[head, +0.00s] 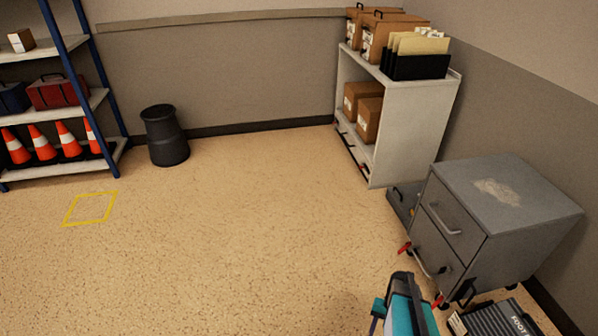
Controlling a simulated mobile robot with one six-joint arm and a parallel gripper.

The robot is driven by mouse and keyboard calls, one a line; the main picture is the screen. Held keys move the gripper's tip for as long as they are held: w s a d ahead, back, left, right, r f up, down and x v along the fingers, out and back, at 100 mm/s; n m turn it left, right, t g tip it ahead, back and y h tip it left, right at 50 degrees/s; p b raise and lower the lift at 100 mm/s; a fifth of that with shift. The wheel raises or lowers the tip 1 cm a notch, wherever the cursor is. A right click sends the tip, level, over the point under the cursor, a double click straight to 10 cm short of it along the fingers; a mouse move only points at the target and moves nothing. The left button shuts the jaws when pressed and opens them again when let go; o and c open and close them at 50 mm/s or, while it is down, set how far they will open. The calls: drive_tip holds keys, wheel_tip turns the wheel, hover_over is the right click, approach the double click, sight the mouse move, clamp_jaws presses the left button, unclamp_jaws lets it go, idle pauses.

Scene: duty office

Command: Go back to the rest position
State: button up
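A teal, pale and black shape (405,308) rises from the bottom edge, right of the middle. It looks like the end of my arm with my gripper, seen from behind and above. Its fingertips cannot be made out, so I cannot tell whether it is open or shut. Nothing held in it can be seen. It appears in front of the floor, left of the grey drawer cabinet (510,200).
A ribbed dark box marked "FOOT" (492,320) lies by the cabinet. A white shelf (418,115) with boxes stands behind. A black bin (164,137) and a blue-posted rack (70,60) with cones are at left. The middle floor is clear, with a yellow outline (70,208).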

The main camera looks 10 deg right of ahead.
drive_tip(key=s+a+r+n+h, duration=0.1)
drive_tip(key=s+a+n, duration=0.3)
drive_tip(key=a, duration=0.6)
drive_tip(key=s+a+r+n+h, duration=0.1)
drive_tip(key=s+a+n+h, duration=0.15)
drive_tip(key=s+a, duration=0.45)
wheel_tip(320, 180, up, 14)
drive_tip(key=a+g+y+p, duration=0.1)
drive_tip(key=a+p, duration=0.1)
drive_tip(key=p, duration=1.1)
drive_tip(key=shift+w+a, duration=0.2)
drive_tip(key=shift+w, duration=0.15)
drive_tip(key=shift+f, duration=0.1)
drive_tip(key=c, duration=0.5)
drive_tip(key=shift+c, duration=0.2)
drive_tip(key=shift+d, duration=0.15)
